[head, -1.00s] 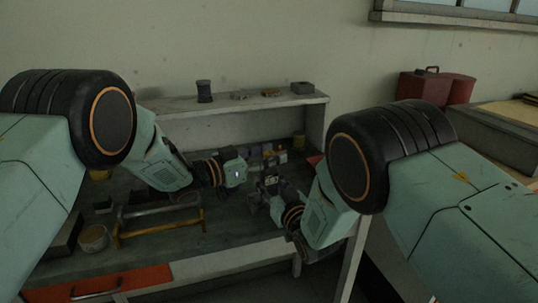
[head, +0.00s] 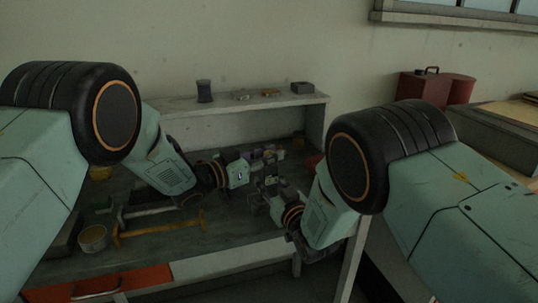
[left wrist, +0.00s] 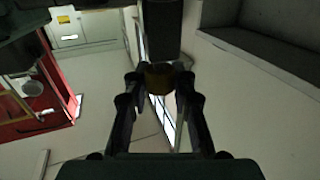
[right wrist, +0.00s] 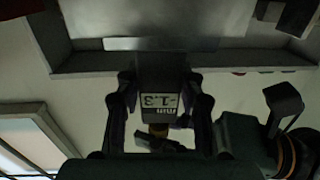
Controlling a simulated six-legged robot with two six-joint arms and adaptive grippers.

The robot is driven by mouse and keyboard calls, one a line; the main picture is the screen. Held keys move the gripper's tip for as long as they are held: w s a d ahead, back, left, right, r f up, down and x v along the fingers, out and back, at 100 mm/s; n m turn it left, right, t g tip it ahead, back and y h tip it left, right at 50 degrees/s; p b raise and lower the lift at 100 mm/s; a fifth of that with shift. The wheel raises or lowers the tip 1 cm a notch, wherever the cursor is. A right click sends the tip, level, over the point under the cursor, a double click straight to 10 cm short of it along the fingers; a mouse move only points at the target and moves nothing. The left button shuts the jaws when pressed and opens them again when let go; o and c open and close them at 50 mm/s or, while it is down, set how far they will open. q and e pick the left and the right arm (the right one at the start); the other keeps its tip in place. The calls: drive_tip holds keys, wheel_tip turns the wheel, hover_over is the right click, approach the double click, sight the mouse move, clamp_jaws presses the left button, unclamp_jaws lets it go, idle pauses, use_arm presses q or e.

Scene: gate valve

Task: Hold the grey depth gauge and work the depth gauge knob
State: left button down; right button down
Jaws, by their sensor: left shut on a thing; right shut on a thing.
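The grey depth gauge (right wrist: 162,75) shows in the right wrist view with a small lit display reading about "1.3". My right gripper (right wrist: 165,95) is shut on its body, one finger on each side. The brass depth gauge knob (left wrist: 160,80) sits at the end of the gauge in the left wrist view. My left gripper (left wrist: 158,70) is shut on the knob. In the head view the gauge (head: 271,181) is small and dark, held above the bench between my left gripper (head: 256,174) and my right gripper (head: 264,200).
The workbench (head: 215,240) holds a yellow-handled frame (head: 160,229) and a round tub (head: 93,238) at left. A shelf (head: 225,106) behind carries several small items. A red canister (head: 420,87) stands at the right. The wall behind is bare.

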use_arm(q)
drive_tip(key=shift+r+n+t+y, duration=0.1)
drive_tip(key=shift+n+t+y, duration=0.9)
drive_tip(key=shift+t+y, duration=0.25)
drive_tip(key=shift+n+t+y, duration=0.75)
drive_tip(key=shift+n+y, duration=0.05)
drive_tip(key=shift+y, duration=0.05)
drive_tip(key=c, duration=1.1)
unclamp_jaws()
drive_tip(key=shift+o, duration=0.2)
drive_tip(key=v, duration=1.2)
